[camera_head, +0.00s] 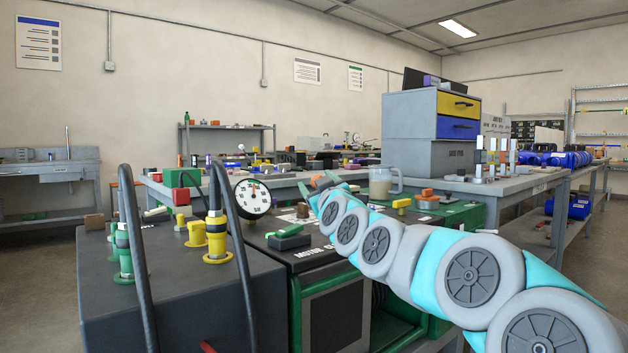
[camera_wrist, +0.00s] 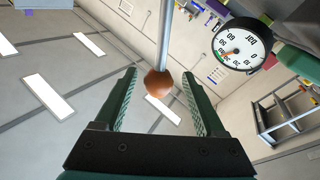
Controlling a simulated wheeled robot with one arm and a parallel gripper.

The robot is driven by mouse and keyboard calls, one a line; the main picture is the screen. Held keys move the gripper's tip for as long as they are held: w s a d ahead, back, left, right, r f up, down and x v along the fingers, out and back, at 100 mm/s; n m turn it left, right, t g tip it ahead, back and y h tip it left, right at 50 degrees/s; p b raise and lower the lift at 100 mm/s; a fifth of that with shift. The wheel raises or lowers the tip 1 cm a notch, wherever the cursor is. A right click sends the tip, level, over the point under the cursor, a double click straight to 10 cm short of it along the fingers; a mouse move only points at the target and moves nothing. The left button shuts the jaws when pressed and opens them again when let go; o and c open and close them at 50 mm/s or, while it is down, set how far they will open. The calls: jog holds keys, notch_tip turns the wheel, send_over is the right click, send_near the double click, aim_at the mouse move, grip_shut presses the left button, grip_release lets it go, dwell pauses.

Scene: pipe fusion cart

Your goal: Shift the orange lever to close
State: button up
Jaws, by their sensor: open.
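In the wrist view an orange-brown ball knob (camera_wrist: 158,83) sits at the end of a thin grey rod (camera_wrist: 165,35); I take it to be the orange lever. My gripper (camera_wrist: 160,76) is open, with its green fingers on either side of the knob. A gap shows at each side, so neither finger appears to touch it. In the head view my gripper (camera_head: 324,184) is above the green-and-black cart (camera_head: 335,240), right of the pressure gauge. I cannot make out the knob clearly there.
The round pressure gauge (camera_head: 252,199) stands close to my gripper and also shows in the wrist view (camera_wrist: 242,46). Black hoses (camera_head: 232,235) arch over the grey box at left.

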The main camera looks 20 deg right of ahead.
jog(key=v, duration=0.4)
jog(key=shift+s+f, duration=0.1)
jog(key=shift+s, duration=0.1)
dwell(0.4)
